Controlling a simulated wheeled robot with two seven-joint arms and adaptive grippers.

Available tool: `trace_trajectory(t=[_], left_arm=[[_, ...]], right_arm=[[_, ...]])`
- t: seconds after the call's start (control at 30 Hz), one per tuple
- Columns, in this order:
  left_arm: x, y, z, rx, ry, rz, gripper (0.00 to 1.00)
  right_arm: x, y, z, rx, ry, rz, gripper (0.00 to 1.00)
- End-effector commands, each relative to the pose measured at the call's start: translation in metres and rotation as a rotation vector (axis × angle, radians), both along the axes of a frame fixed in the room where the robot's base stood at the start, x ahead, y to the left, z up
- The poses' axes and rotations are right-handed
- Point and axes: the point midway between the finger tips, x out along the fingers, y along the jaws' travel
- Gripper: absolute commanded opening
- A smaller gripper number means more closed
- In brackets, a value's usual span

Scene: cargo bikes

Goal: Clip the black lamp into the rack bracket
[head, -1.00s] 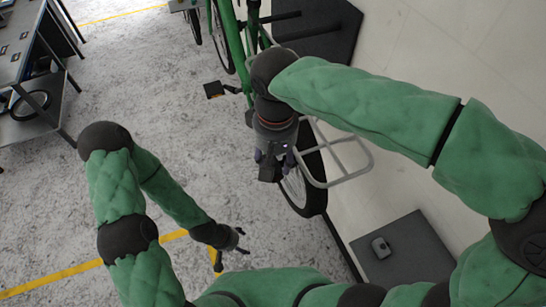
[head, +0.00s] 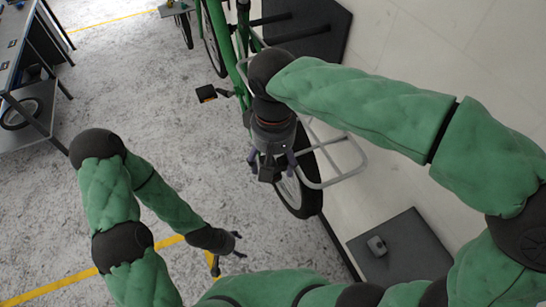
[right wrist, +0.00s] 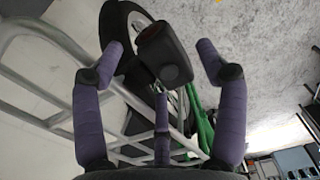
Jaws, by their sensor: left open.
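The black lamp (right wrist: 165,55), with a rounded end and a dark reddish face, shows between the purple fingers of my right gripper (right wrist: 161,48) in the right wrist view. Gaps show on both sides of it, and its contact with the middle finger is unclear. In the head view my right gripper (head: 272,162) is over the rear end of the silver rack (head: 340,172), with the dark lamp (head: 267,174) at its fingers. The bracket is not clearly visible. My left gripper (head: 238,244) is open and empty, low over the floor, away from the bike.
The green bike (head: 222,45) stands behind my right arm, its wheel (head: 300,195) below the rack. A dark platform (head: 410,250) at the lower right bears a small grey object (head: 376,245). A workbench (head: 25,95) is at the left. The middle floor is clear.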

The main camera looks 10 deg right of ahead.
Motion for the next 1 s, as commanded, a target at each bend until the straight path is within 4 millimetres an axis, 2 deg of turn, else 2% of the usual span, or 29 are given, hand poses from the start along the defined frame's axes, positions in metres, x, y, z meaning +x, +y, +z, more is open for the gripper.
trace_trajectory(t=[0.37,0.47,0.8,1.0], left_arm=[[0.0,0.0,0.0,0.0,0.0,0.0,0.68],[0.0,0.0,0.0,0.0,0.0,0.0,0.68],[0.0,0.0,0.0,0.0,0.0,0.0,0.68],[0.0,0.0,0.0,0.0,0.0,0.0,0.68]], right_arm=[[0.0,0.0,0.005,0.0,-0.001,0.0,0.75],[0.001,0.001,0.017,0.002,-0.003,0.0,0.75],[0.001,0.001,0.083,0.003,-0.002,0.0,0.75],[0.001,0.001,0.11,0.002,-0.002,0.001,0.75]])
